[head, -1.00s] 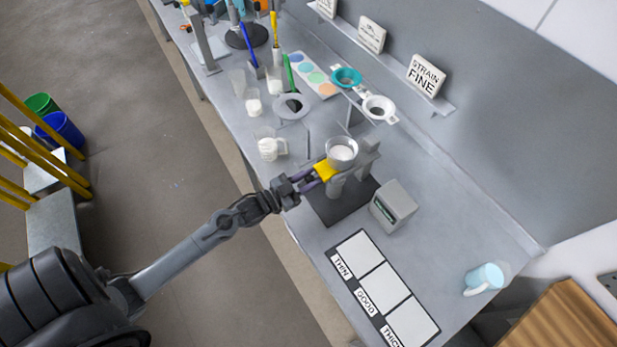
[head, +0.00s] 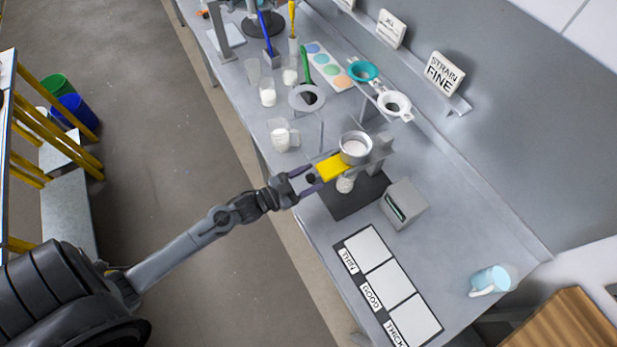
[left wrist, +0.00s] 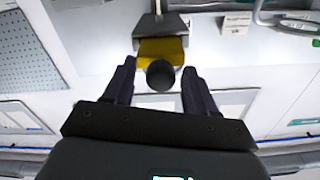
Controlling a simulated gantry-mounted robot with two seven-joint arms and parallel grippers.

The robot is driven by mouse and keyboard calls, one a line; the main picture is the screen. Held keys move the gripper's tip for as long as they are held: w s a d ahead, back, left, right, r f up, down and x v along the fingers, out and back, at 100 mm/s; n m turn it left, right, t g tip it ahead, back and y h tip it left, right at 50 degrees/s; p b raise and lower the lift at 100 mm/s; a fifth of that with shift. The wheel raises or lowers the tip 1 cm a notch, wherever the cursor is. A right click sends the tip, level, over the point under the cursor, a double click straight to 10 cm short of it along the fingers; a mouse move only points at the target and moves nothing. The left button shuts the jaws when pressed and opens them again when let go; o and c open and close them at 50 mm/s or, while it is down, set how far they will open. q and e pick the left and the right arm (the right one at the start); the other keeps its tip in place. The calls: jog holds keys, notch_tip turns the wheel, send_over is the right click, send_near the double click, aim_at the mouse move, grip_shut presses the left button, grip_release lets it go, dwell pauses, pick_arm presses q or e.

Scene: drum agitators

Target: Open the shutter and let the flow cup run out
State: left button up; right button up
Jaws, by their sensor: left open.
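The flow cup (head: 355,146) is a grey metal cup with pale liquid in it, held on a stand with a dark base (head: 358,197). The yellow shutter (head: 332,167) sticks out from under the cup toward my arm. My left gripper (head: 310,180) is open at the shutter's outer end. In the left wrist view the fingers (left wrist: 159,70) stand apart on either side of a dark round knob (left wrist: 160,77) at the end of the yellow shutter (left wrist: 160,50). A white shape (head: 345,185) shows below the cup. My right gripper is not in view.
A grey box (head: 404,204) stands right of the stand. A THIN/GOOD/THICK board (head: 388,285) lies in front. A white jug (head: 282,136) and strainers (head: 394,104) are behind, and a light blue mug (head: 489,280) is at the right.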

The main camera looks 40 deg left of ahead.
pick_arm(q)
jog(key=shift+s+a+f, duration=0.1)
jog(key=shift+s+a, duration=0.1)
jog(key=shift+s, duration=0.3)
jog(key=b+v, duration=0.2)
jog(key=v, duration=0.7)
jog(key=shift+s, duration=0.35)
jog(key=shift+a, duration=0.1)
jog(key=w+d+r+n+g+y+p, duration=0.2)
jog(key=w+d+r+n+y+p, duration=0.15)
jog(key=d+r+p, duration=0.75)
jog(key=s+a+f+n+g+y+b, duration=0.1)
jog(key=s+g+y+b, duration=0.1)
jog(key=s+g, duration=0.9)
jog(key=shift+s+a+f, duration=0.15)
jog(key=shift+s+f, duration=0.25)
jog(key=shift+s, duration=0.75)
jog(key=shift+n+y, duration=0.25)
dwell(2.5)
